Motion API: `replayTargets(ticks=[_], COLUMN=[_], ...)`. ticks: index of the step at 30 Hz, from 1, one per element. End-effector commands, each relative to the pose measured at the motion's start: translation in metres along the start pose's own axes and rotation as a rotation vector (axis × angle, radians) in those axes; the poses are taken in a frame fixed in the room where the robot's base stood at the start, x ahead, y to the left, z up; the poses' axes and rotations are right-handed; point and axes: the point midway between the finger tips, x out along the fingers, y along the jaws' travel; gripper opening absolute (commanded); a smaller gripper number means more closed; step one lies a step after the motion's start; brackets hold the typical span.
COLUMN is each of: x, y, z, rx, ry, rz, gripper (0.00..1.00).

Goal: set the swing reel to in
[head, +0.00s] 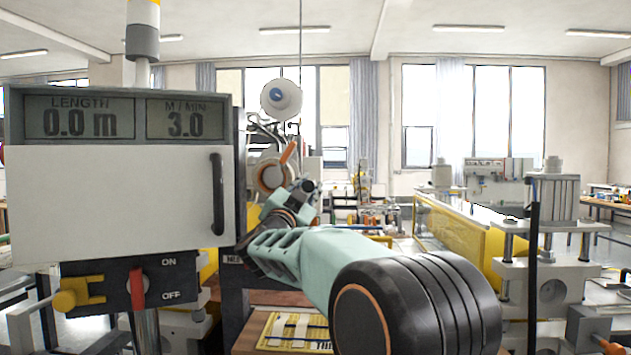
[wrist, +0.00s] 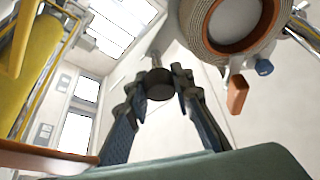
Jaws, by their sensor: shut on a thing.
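My gripper (wrist: 160,90) has its two fingers closed on the sides of a dark round knob (wrist: 160,84), with a pale metal rod behind it. In the head view my gripper (head: 306,187) is small and partly hidden by its own links, beside the machine. A large round, reel-like part with a brown ring (wrist: 228,44) is at the upper right of the wrist view, apart from the fingers. A similar ringed part (head: 270,174) shows behind the panel in the head view. I cannot tell which part is the swing reel, and no "in" mark is readable.
A control panel (head: 110,200) at the left reads 0.0 m and 3.0. Its red switch (head: 137,289) stands upright between ON and OFF. An orange lever (wrist: 237,95) and a blue knob (wrist: 263,67) hang near the ringed part. A yellow-sided bench (head: 470,240) is at the right.

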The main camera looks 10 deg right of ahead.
Motion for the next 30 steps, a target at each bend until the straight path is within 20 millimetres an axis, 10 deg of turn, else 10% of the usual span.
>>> replayTargets(ticks=[4, 5, 10, 20, 30], x=[-0.001, -0.001, 0.0, -0.003, -0.047], y=[0.0, 0.0, 0.0, 0.0, -0.001], z=[0.003, 0.003, 0.002, 0.001, 0.001], rx=[-0.001, -0.001, -0.002, -0.003, -0.003], ry=[-0.007, -0.007, -0.005, -0.004, -0.005], rz=[-0.001, -0.001, -0.001, -0.002, -0.003], gripper=[0.0, 0.22, 0.4, 0.4, 0.4])
